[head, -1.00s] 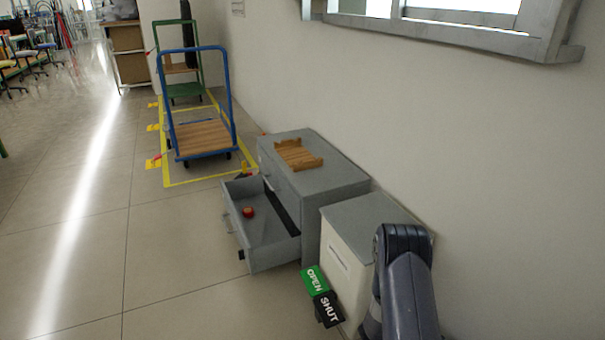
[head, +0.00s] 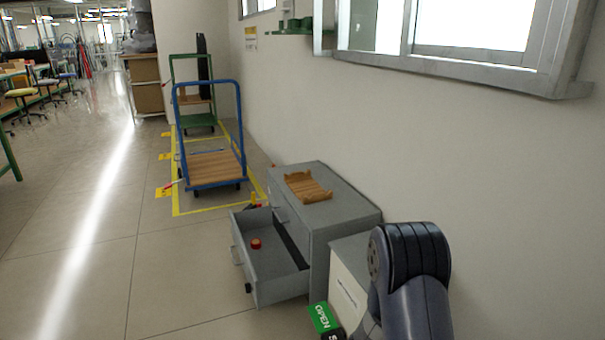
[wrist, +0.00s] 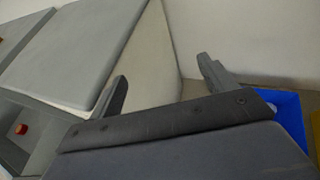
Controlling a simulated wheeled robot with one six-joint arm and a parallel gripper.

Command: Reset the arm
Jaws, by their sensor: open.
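My arm (head: 412,270) is folded at the lower right of the head view, in front of the white cabinet; its gripper is hidden there. In the wrist view my gripper (wrist: 162,90) is open, its two dark fingers wide apart with nothing between them. It is beside a grey-topped cabinet (wrist: 82,50). A blue container (wrist: 284,108) shows at the right of the wrist view, partly hidden behind my gripper.
A grey drawer unit (head: 345,217) stands by the wall with its drawer (head: 277,287) pulled out, a red object (head: 256,244) inside. A wooden tray (head: 307,187) lies on top. A green OPEN sign (head: 323,317) is in front. Blue (head: 212,170) and green trolleys stand behind.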

